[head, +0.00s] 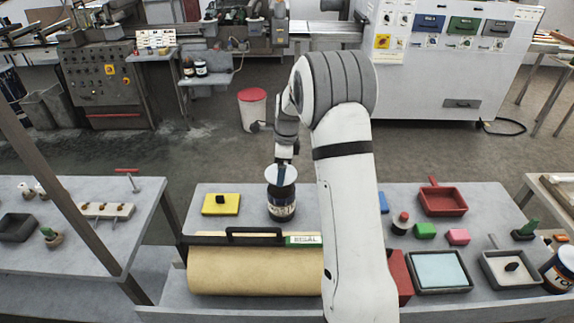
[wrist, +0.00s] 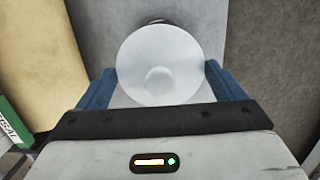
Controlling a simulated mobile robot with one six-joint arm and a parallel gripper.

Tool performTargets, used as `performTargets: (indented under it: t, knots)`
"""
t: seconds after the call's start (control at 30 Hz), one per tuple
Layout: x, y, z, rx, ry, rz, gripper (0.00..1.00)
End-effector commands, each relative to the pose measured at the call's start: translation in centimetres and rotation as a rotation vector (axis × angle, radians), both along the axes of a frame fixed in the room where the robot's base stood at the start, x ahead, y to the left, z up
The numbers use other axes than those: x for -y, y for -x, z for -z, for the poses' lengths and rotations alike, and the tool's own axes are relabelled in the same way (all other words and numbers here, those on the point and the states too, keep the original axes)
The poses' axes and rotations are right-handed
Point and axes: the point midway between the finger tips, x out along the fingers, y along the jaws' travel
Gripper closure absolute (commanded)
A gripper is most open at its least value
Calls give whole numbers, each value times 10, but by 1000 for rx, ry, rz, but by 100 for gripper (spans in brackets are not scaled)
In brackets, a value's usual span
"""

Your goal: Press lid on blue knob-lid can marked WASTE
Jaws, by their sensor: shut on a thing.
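A dark can (head: 282,207) with a white label band stands upright on the middle table; I cannot read its lettering. A pale round lid (head: 273,182) is at the can's top, and I cannot tell whether it is seated or slightly above. The lid also shows in the wrist view (wrist: 158,48), with a round knob near its lower middle. My gripper (head: 281,172) points down over the can, its blue fingers (wrist: 161,85) on either side of the lid, shut on it. The lid hides the can's mouth.
A yellow block (head: 221,210) with a black knob stands left of the can. A brown roll (head: 250,272) with a black handle lies in front. Right of my arm are a red tray (head: 442,201), coloured blocks and a light-blue pad (head: 440,270). Another labelled can (head: 559,271) stands far right.

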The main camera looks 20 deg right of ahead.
Motion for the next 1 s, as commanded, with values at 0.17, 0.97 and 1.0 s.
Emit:
performTargets:
  t: [0.17, 0.97, 1.0]
  knots:
    - [0, 0, 17, -1, 0, 0, 32]
    - [0, 0, 58, 1, 0, 0, 32]
    - [0, 0, 58, 0, 0, 0, 32]
